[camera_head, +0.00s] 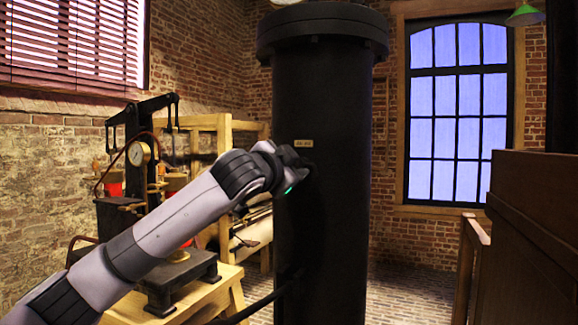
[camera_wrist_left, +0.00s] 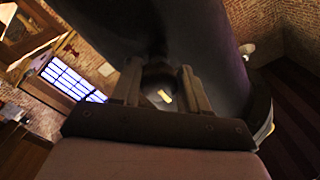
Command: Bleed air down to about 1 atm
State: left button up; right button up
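A tall black cylinder (camera_head: 322,90) with a flanged top stands in the middle of the head view. A small brass plate (camera_head: 303,143) is on its front. My left gripper (camera_head: 302,170) is at the cylinder's front, just below the plate, and is mostly hidden by my wrist. In the left wrist view, the two fingers of my left gripper (camera_wrist_left: 163,92) stand apart. A dark rounded part and a small brass-coloured spot (camera_wrist_left: 165,97) show between them; contact is unclear. A round gauge (camera_head: 139,153) shows at left, its reading too small to tell. My right gripper is not in view.
A black pump-like frame (camera_head: 140,125) with red parts stands on a wooden bench (camera_head: 225,275) at left. A wooden cabinet (camera_head: 535,230) stands at right. Brick floor shows free between the cylinder and the cabinet, below the window (camera_head: 457,110).

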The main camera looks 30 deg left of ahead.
pick_arm(q)
jog(key=o, duration=0.4)
jog(key=s+b, duration=0.2)
jog(key=s, duration=0.3)
jog(key=shift+d, duration=0.15)
jog(key=shift+f, duration=0.1)
dwell(0.3)
